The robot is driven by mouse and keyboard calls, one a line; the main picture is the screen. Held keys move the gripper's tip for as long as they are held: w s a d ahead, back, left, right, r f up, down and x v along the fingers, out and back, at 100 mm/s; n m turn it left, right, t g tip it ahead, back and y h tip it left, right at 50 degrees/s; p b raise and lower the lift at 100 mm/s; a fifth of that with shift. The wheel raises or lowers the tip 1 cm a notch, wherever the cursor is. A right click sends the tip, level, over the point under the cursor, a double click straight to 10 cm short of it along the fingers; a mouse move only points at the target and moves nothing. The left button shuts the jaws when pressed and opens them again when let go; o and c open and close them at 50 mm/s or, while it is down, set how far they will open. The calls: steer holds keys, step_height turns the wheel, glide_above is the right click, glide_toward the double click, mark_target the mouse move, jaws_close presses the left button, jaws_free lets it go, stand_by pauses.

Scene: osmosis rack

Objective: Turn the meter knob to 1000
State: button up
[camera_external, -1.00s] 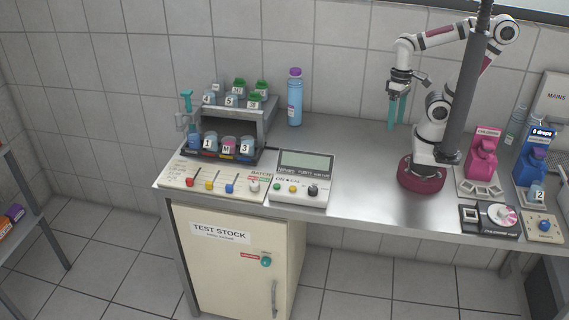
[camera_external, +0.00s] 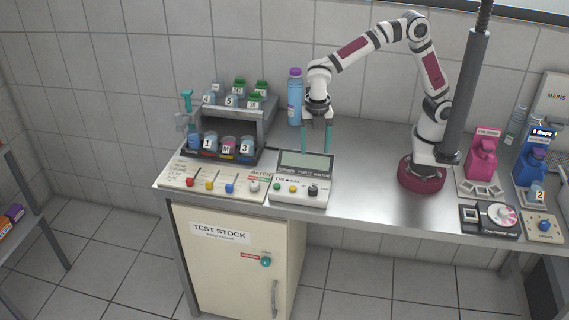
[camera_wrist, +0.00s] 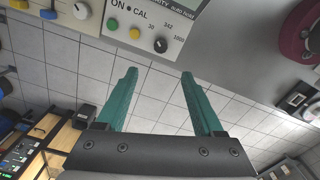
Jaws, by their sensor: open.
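The purity meter (camera_external: 299,199) is a cream box with a grey-green display (camera_external: 306,164), on the bench front left of my arm. Its black meter knob (camera_external: 313,190) is at the right of its front panel. In the wrist view the knob (camera_wrist: 161,45) shows with the marks 30, 342 and 1000 around it. My gripper (camera_external: 316,153) hangs fingers down just behind the meter, above the display's back edge. In the wrist view its teal fingers (camera_wrist: 158,76) are apart and empty, with the knob beyond the tips.
The batch panel (camera_external: 211,183) with coloured knobs adjoins the meter's left. Behind it stands a rack (camera_external: 262,110) of numbered jars. A blue bottle (camera_external: 295,100) stands close left of my gripper. The bench right of the meter (camera_external: 365,180) is clear.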

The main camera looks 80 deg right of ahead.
mark_target(313, 188)
step_height(313, 188, down, 15)
steer(key=shift+d+f, duration=0.1)
jaws_close()
stand_by(0.4)
